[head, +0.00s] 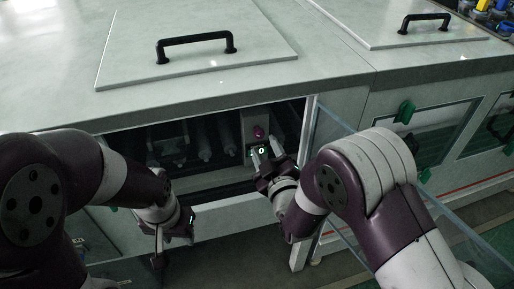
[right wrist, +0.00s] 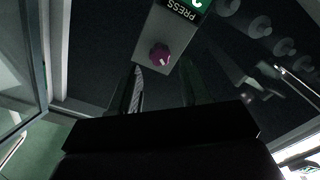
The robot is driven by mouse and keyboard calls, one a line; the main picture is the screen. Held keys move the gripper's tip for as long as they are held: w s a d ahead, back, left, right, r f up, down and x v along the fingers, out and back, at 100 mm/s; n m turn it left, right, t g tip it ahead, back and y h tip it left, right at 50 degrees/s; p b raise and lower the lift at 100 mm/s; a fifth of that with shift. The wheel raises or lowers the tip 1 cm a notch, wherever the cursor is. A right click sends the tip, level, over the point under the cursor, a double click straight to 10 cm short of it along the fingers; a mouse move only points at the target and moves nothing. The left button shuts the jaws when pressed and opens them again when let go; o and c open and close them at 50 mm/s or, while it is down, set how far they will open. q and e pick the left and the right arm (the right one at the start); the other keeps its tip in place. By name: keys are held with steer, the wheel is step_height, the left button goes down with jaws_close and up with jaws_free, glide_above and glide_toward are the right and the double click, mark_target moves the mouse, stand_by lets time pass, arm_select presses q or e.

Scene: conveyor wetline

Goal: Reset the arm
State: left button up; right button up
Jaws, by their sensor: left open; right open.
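My right gripper (head: 264,160) is open and empty, reaching into the machine's front opening. In the right wrist view the two dark fingers (right wrist: 162,85) stand apart on either side of the box's lower end. Contact with the box cannot be told. My left gripper (head: 158,258) is open and empty, pointing down in front of the machine.
A clear door (head: 335,122) stands open beside the right arm. Dark rollers (head: 203,140) lie inside the opening. Lids with black handles (head: 195,45) cover the machine top. Green latches (head: 404,112) sit on the panel at the right. Floor in front is free.

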steer(key=shift+s+d, duration=0.2)
steer(key=shift+s, duration=0.45)
steer(key=s+d+f+m+g+h, duration=0.35)
steer(key=s+f+g, duration=0.45)
steer(key=f, duration=0.4)
steer(key=s+d+r+m+g+h, duration=0.1)
steer(key=s+d+r+m+g, duration=0.2)
steer(key=d, duration=0.4)
steer(key=s+d+r+m+g+h+p, duration=0.1)
steer(key=s+d+r+m+g, duration=0.3)
steer(key=s+d, duration=0.3)
steer(key=shift+s+r+g+p, duration=0.25)
steer(key=shift+r+g+p, duration=0.05)
steer(key=shift+r+g, duration=0.1)
